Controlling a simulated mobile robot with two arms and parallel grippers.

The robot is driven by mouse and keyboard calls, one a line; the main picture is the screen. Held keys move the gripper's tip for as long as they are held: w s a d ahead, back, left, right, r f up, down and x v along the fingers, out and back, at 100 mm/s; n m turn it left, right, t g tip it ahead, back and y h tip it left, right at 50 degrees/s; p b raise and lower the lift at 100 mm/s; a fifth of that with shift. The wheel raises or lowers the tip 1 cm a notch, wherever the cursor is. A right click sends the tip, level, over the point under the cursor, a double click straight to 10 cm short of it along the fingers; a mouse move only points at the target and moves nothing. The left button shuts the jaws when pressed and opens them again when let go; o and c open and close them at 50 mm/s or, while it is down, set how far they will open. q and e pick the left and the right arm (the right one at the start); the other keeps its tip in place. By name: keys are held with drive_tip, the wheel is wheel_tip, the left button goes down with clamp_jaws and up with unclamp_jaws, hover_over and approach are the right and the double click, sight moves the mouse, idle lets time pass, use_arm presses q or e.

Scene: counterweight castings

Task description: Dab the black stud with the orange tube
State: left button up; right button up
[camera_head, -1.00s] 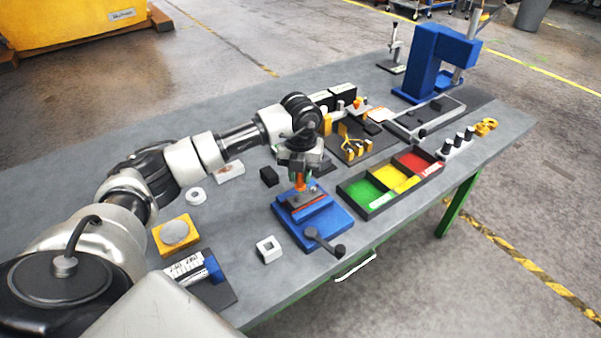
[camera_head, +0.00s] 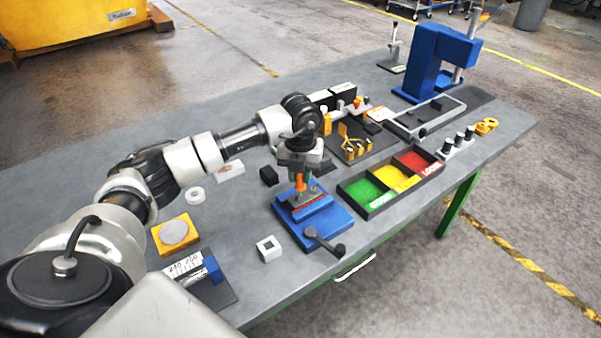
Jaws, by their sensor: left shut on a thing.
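My left gripper (camera_head: 299,174) is shut on the orange tube (camera_head: 300,184), which points down over the blue vise (camera_head: 332,219). The tube's lower end is just above or at the vise's jaws; I cannot tell whether it touches anything there. No black stud can be made out for sure between the jaws. Several black-topped pegs stand in a pale rack (camera_head: 449,153) at the right, too small to identify as studs. My right gripper is not in view.
A tray with green, yellow and red compartments (camera_head: 348,199) lies right of the vise. A small black block (camera_head: 269,176) and a white square piece (camera_head: 268,249) are close by. A blue press (camera_head: 432,62) stands at the back.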

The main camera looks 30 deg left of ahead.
use_arm(q)
drive_tip(key=shift+f+b, duration=0.35)
drive_tip(key=shift+f, duration=0.2)
drive_tip(key=shift+f, duration=0.2)
idle(1.5)
drive_tip(key=shift+r, duration=0.1)
drive_tip(key=shift+r+p, duration=1.85)
drive_tip(key=shift+r, duration=1.15)
